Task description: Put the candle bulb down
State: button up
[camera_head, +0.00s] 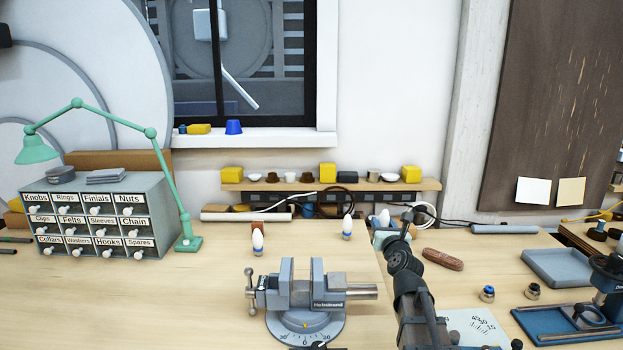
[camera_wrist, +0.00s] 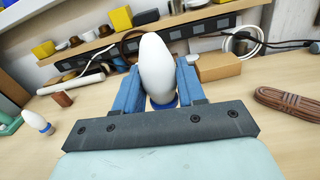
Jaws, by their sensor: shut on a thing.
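My gripper (camera_head: 380,226) is over the bench, right of the vise, in the head view. In the wrist view its blue jaws (camera_wrist: 158,88) are shut on a white, elongated candle bulb (camera_wrist: 157,62), one jaw on each side. The bulb points up and away, with a blue collar low between the jaws. Its white top also shows in the head view (camera_head: 384,216). Whether its base touches the bench is hidden.
A grey vise (camera_head: 305,290) stands at the front centre. A labelled drawer cabinet (camera_head: 98,215) and green lamp (camera_head: 188,243) are at left. A brown cord bundle (camera_head: 443,259) and blue-grey tray (camera_head: 560,266) lie at right. A low shelf (camera_head: 330,186) runs behind.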

notch_tip(320, 180, up, 11)
jog(key=d, duration=0.3)
jog(key=w+a+n+g+y, duration=0.1)
jog(key=w+a+n+y, duration=0.15)
jog(key=a, duration=1.25)
jog(key=w+a+n+g+y, duration=0.1)
jog(key=w+a+n+y, duration=0.2)
jog(key=a, duration=1.1)
jog(key=n+g+y, duration=0.5)
jog(key=n+y, duration=0.1)
jog(key=y, duration=0.3)
send_over(164, 279)
notch_tip(164, 279, down, 10)
jog(key=shift+h, duration=0.25)
jog(key=shift+f, duration=5.55)
jog(key=shift+f, duration=0.1)
jog(key=o, duration=1.1)
